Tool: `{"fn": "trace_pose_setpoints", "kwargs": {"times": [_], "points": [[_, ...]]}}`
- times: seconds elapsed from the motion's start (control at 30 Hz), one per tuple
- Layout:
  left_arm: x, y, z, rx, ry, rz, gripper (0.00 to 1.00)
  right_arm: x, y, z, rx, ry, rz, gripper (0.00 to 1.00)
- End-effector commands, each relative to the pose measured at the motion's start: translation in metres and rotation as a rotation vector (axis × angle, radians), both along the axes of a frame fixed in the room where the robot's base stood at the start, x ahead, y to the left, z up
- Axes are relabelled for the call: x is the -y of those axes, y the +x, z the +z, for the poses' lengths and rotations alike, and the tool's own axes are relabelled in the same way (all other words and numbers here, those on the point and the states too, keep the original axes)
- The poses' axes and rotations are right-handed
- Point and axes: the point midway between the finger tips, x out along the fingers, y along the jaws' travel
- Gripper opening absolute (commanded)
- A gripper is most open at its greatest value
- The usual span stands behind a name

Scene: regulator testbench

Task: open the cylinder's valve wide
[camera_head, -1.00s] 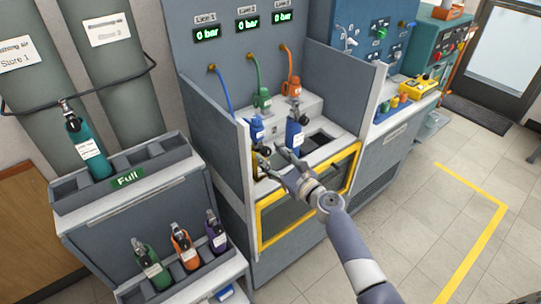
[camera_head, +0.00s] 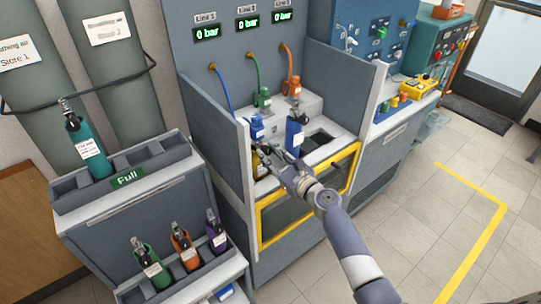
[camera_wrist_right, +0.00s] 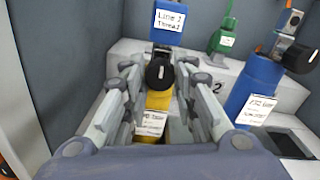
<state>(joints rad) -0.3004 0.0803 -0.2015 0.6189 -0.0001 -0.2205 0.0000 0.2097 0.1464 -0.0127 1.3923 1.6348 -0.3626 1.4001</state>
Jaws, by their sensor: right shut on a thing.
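A yellow cylinder (camera_wrist_right: 152,112) with a white label stands in the bench's leftmost place, under the blue Line 1 regulator (camera_wrist_right: 170,25); it also shows partly in the head view (camera_head: 258,170). Its black valve knob (camera_wrist_right: 160,72) faces the wrist camera. My right gripper (camera_wrist_right: 160,78) is shut on the valve knob, one finger on each side; in the head view the gripper (camera_head: 268,160) reaches in at the bench front and hides part of the cylinder. A blue cylinder (camera_head: 295,134) with a black knob stands to its right. My left gripper is out of view.
Bench side walls (camera_head: 226,150) stand close to the left of my gripper. Three displays (camera_head: 246,24) read 0 bar. Blue, green and orange hoses hang from the back panel. A rack (camera_head: 180,165) with a teal cylinder stands left. The floor at right is free.

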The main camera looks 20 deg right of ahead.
Motion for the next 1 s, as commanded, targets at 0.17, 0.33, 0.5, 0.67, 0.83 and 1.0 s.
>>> {"fn": "trace_pose_setpoints", "kwargs": {"times": [0.17, 0.33, 0.5, 0.67, 0.83, 1.0], "points": [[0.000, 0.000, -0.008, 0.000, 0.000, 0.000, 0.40, 0.000, 0.000, -0.002, 0.031, -0.081, 0.000, 0.02], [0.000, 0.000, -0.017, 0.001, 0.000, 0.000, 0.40, 0.000, 0.000, -0.003, 0.076, -0.208, 0.001, 0.02], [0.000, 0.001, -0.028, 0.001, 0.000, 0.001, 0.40, 0.000, 0.000, -0.003, 0.131, -0.358, 0.001, 0.02], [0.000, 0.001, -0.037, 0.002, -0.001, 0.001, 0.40, 0.000, 0.000, -0.003, 0.183, -0.502, 0.001, 0.02], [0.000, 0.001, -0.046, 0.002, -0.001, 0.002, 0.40, -0.001, 0.000, -0.003, 0.238, -0.655, 0.001, 0.02], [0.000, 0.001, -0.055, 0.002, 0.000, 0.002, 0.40, 0.000, 0.000, -0.003, 0.292, -0.807, 0.000, 0.02]]}}
